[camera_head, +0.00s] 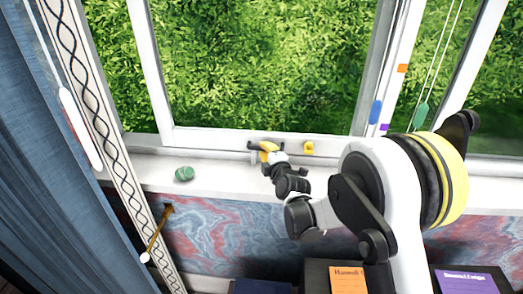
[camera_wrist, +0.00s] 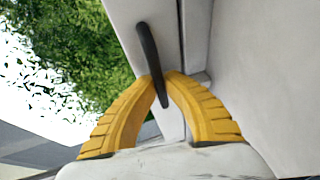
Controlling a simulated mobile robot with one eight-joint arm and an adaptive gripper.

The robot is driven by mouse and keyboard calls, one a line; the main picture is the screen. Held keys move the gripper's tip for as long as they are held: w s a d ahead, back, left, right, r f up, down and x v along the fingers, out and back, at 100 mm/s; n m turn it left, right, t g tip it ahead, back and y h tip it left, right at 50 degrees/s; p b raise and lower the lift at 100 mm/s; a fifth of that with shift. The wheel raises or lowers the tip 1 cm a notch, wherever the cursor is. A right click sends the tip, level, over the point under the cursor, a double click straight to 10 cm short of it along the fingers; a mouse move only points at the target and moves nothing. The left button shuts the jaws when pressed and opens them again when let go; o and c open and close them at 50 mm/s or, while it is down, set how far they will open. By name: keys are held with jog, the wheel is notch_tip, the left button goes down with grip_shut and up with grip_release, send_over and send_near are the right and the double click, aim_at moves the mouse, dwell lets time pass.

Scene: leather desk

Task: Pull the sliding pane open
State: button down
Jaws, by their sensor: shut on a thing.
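The sliding pane (camera_head: 215,137) is a white-framed window pane with green foliage behind its glass, above the white sill. Its slim dark handle (camera_wrist: 147,45) runs between my yellow fingers in the wrist view. My gripper (camera_head: 265,150) is at the pane's bottom rail in the head view. In the wrist view my gripper (camera_wrist: 163,80) is shut on the handle, with a fingertip on either side. The handle's lower end shows between the fingers. In the head view the gripper mostly hides the handle.
On the white sill (camera_head: 145,174), a small green object (camera_head: 184,173) lies left of my gripper and a small yellow object (camera_head: 308,148) stands to its right. A blue curtain (camera_head: 40,170) hangs at the left. Orange (camera_head: 348,279) and purple (camera_head: 466,282) labelled items are at the bottom right.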

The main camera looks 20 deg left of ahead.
jog(key=c, duration=1.5)
grip_release()
jog(key=shift+w+d, duration=0.25)
jog(key=shift+o, duration=0.2)
jog(key=shift+s, duration=0.1)
jog(key=v, duration=1.2)
